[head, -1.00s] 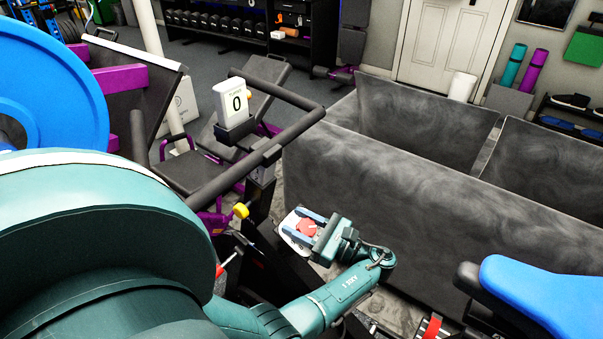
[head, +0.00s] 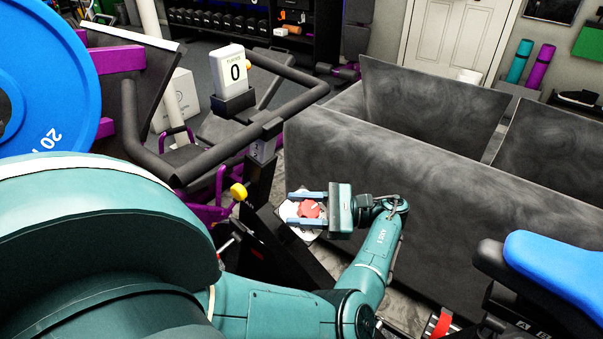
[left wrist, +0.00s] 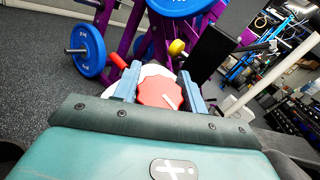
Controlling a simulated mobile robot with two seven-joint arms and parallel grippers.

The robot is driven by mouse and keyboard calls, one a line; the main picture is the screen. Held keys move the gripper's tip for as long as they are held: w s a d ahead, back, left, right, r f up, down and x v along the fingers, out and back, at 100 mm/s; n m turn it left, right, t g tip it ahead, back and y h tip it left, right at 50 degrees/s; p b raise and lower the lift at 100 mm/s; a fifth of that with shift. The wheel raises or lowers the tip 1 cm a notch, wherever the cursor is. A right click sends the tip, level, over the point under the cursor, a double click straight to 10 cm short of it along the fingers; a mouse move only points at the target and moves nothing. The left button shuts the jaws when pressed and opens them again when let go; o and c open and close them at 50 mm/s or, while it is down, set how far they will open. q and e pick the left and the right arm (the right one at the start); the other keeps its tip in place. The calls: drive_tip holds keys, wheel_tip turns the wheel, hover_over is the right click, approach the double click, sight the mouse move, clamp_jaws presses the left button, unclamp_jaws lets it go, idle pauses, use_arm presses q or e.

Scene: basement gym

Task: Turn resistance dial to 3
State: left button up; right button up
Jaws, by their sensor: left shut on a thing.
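The resistance dial is a red knob (head: 309,209) on a pale round plate (head: 303,233), mounted on the dark frame of an exercise bike. My left gripper (head: 302,209) reaches it from the right, with its two blue fingers on either side of the red knob, shut on it. In the left wrist view the red knob (left wrist: 160,93) sits between the fingers and shows a white pointer line. The numbers on the plate cannot be read. A white display (head: 231,73) on the handlebar reads 0. My right gripper is not in view.
The bike's black handlebar (head: 215,148) and a yellow knob (head: 238,191) are left of the gripper. A large dark grey box (head: 400,175) stands close behind my left arm. A blue seat (head: 560,272) is at the lower right.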

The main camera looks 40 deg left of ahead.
sight(301, 205)
use_arm(q)
drive_tip(key=shift+a, duration=0.1)
drive_tip(key=o, duration=1)
wheel_tip(301, 205, up, 5)
drive_tip(key=shift+r+p, duration=0.1)
drive_tip(key=shift+p, duration=1)
wheel_tip(301, 205, up, 4)
drive_tip(key=shift+f+p, duration=0.1)
drive_tip(key=shift+p, duration=0.5)
drive_tip(key=shift+r, duration=0.55)
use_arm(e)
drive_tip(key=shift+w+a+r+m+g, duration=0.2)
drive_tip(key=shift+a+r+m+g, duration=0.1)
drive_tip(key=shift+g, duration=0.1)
